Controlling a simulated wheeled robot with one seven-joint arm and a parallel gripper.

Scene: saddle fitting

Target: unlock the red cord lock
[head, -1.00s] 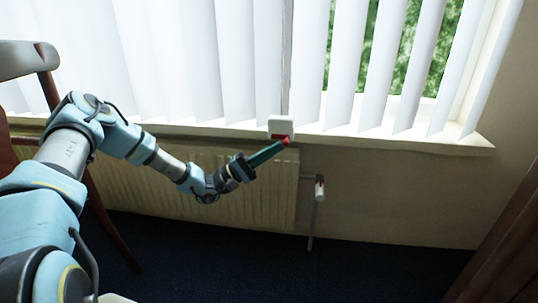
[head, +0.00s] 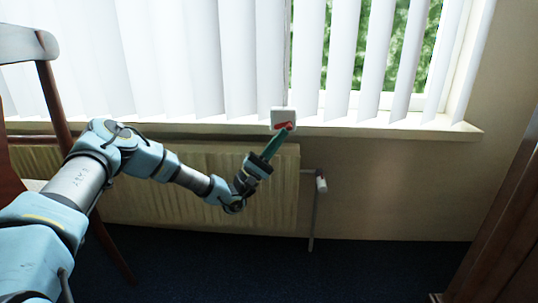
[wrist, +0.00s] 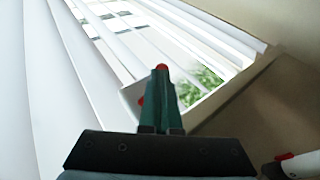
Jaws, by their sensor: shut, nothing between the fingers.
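The cord lock is a small white box (head: 283,112) with a red lever (head: 281,125), at the window sill's front edge in the head view. My gripper (head: 289,127) has green fingers with red tips. Its fingers are together and empty, pointing up at the lower front of the box. The fingertips overlap the lever in the head view, so I cannot tell whether they touch it. In the wrist view the closed fingers (wrist: 161,70) stand in the middle. A small red part (wrist: 140,101) shows just left of them; the fingers hide much of the box.
White vertical blinds (head: 200,60) hang above the sill (head: 400,127). A cream radiator (head: 200,190) is below, with a white and red valve (head: 321,183) at its right. A wooden chair (head: 55,100) stands left, and dark wooden furniture (head: 495,230) stands right.

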